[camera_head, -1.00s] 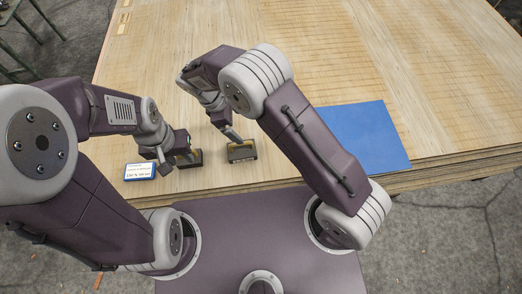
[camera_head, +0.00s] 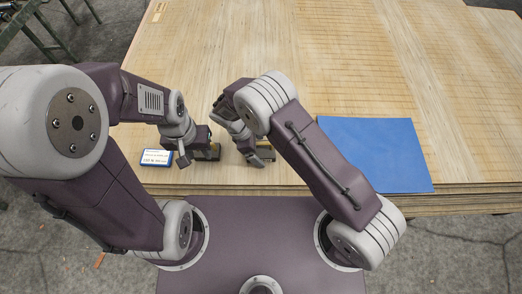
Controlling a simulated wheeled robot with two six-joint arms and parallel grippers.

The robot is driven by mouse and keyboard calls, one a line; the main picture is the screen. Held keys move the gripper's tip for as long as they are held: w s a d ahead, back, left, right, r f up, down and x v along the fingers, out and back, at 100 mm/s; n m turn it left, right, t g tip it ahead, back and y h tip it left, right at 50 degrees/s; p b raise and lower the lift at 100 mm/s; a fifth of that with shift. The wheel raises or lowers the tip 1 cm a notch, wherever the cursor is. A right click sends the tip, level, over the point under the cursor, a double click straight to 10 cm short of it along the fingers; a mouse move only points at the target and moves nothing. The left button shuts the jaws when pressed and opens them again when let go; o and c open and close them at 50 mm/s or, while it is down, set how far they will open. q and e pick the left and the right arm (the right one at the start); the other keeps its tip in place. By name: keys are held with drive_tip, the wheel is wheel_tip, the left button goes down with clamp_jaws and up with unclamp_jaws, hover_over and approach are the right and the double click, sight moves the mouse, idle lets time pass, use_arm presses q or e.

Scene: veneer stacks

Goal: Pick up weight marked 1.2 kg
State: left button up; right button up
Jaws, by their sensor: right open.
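I cannot tell whether that gripper's fingers are apart.
A small blue-edged white label card (camera_head: 157,158) lies left of the left gripper. A flat blue sheet (camera_head: 378,154) lies to the right on the wooden veneer stack (camera_head: 380,60). The far stack top is clear. A green metal frame (camera_head: 50,30) stands at the far left.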

sight(259, 143)
drive_tip(key=shift+d+f, duration=0.1)
drive_tip(key=shift+f, duration=0.1)
drive_tip(key=shift+r, duration=0.1)
clamp_jaws()
drive_tip(key=shift+w+r, duration=0.1)
drive_tip(key=shift+r, duration=0.35)
wheel_tip(259, 143, up, 3)
drive_tip(key=shift+r+p, duration=0.1)
drive_tip(key=shift+p, duration=0.3)
drive_tip(key=s+d+r+p, duration=0.1)
drive_tip(key=s+d+r, duration=0.5)
drive_tip(key=s, duration=0.4)
drive_tip(key=shift+d+r, duration=0.15)
drive_tip(key=shift+r, duration=0.25)
